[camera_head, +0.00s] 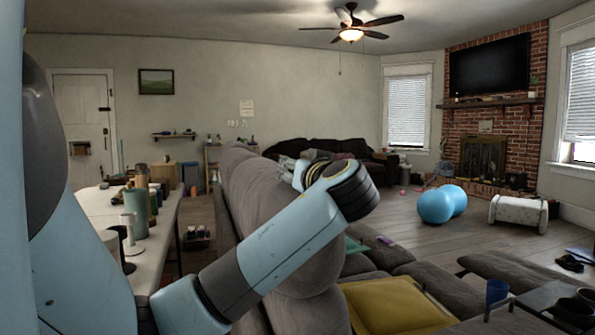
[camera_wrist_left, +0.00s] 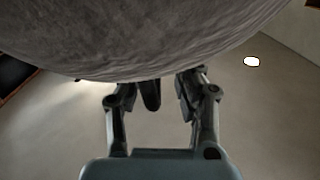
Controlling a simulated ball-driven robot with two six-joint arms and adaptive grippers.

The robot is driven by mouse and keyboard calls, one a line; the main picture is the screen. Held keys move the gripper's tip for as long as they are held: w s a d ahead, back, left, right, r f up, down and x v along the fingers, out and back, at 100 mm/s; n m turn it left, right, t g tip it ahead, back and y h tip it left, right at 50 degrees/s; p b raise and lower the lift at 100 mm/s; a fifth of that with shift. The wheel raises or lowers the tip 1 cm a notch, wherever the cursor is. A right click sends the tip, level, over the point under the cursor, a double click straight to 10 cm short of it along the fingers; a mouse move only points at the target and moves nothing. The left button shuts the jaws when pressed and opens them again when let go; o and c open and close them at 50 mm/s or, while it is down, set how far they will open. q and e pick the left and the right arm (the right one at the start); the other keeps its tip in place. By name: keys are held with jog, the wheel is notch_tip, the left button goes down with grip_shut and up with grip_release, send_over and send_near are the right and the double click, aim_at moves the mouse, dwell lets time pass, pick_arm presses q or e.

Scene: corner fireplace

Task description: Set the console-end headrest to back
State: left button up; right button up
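The grey sofa's back and padded headrests (camera_head: 255,190) run away from me in the middle of the head view. My left arm crosses in front of them, so I cannot tell the edges of each headrest or its tilt. A rounded grey padded surface (camera_wrist_left: 170,38), apparently a headrest, fills the top of the left wrist view. My right gripper is not in view.
A white counter (camera_head: 95,205) with bottles and cups stands left of the sofa. A blue ball (camera_head: 436,206) is on the open floor beyond.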

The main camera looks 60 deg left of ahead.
pick_arm(q)
jog(key=v, duration=1.2)
dwell(0.3)
